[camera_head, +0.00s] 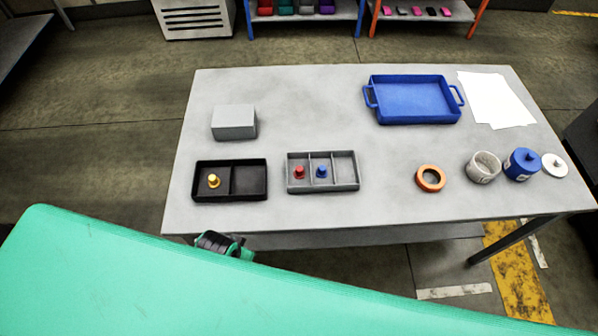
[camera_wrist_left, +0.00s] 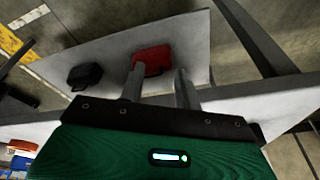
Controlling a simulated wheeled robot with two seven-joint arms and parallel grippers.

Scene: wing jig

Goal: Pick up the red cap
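The red cap (camera_head: 299,172) stands in the left compartment of a grey three-compartment tray (camera_head: 345,187) on the table. A blue cap (camera_head: 321,171) stands in the middle compartment, and the right compartment is empty. My left gripper (camera_wrist_left: 159,70) shows in the left wrist view with its two fingers apart and nothing held between them. The red cap cannot be made out in that view. In the head view a black and green part of mine shows below the table's front edge, away from the tray; no fingers can be made out there. My right gripper is not in view.
On the table (camera_head: 330,215) are a black tray (camera_head: 250,181) with a yellow cap (camera_head: 213,181), a grey box (camera_head: 234,122), a blue tray (camera_head: 412,101), an orange ring (camera_head: 431,178) and several round items. In the wrist view a red container (camera_wrist_left: 153,58) and a black object (camera_wrist_left: 85,76) lie beyond the fingers.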

